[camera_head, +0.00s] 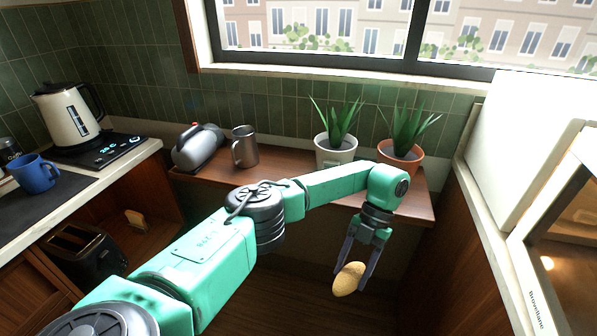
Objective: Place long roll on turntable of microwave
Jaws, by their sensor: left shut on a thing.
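The long roll (348,279) is a tan, oval bread roll. It is held between the two fingers of my left gripper (358,268), which points down. The roll hangs in the air over the dark floor, in front of the wooden shelf. The microwave (562,240) is at the right edge, with a pale frame and a warm light inside. Only part of it shows, and its turntable is out of view. The gripper is to the left of the microwave and apart from it. My right gripper is not in view.
A kettle (68,112), blue mug (35,174) and toaster (85,254) are at left. A wooden cabinet side (460,235) stands right of my gripper.

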